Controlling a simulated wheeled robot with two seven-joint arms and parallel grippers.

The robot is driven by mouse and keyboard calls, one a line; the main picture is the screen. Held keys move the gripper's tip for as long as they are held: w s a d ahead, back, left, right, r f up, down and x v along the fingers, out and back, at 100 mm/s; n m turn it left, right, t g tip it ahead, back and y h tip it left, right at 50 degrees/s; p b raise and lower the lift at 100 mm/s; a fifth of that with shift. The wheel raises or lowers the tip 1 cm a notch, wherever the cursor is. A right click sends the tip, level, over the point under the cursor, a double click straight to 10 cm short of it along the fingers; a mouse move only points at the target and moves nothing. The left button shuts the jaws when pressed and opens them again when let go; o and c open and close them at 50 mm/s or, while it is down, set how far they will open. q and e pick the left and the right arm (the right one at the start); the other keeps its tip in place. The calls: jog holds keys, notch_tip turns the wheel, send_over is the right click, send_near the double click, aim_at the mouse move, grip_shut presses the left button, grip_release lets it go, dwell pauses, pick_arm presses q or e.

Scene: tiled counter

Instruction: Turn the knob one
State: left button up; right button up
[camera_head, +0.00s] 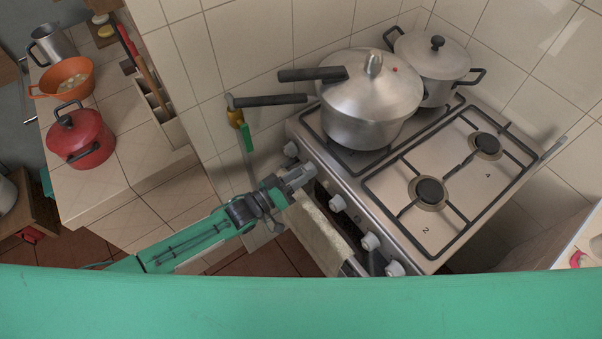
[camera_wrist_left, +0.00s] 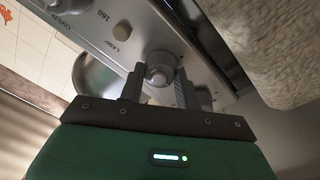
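My left gripper (camera_head: 304,175) is at the left part of this panel. In the left wrist view, a round knob (camera_wrist_left: 160,73) sits between the two fingers of my left gripper (camera_wrist_left: 159,80), which are spread on either side of it. I cannot tell whether they touch it. Which knob is number one is not readable. My right gripper is not in view.
A large lidded pot (camera_head: 368,105) stands on the stove's left burners, its handles pointing left. A second pot (camera_head: 432,62) is behind it. The right burners (camera_head: 430,191) are bare. A cloth (camera_head: 318,232) hangs at the oven front, close to my left gripper. A red pot (camera_head: 82,140) stands left.

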pick_arm(q)
jog(key=o, duration=0.4)
jog(key=shift+a, duration=0.1)
jog(key=b+v, duration=0.3)
jog(key=v, duration=1)
jog(key=shift+s+a+b, duration=0.25)
jog(key=shift+b, duration=0.05)
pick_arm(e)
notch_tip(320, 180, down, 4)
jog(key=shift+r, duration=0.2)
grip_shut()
pick_arm(q)
jog(key=shift+f, duration=0.1)
dwell(0.6)
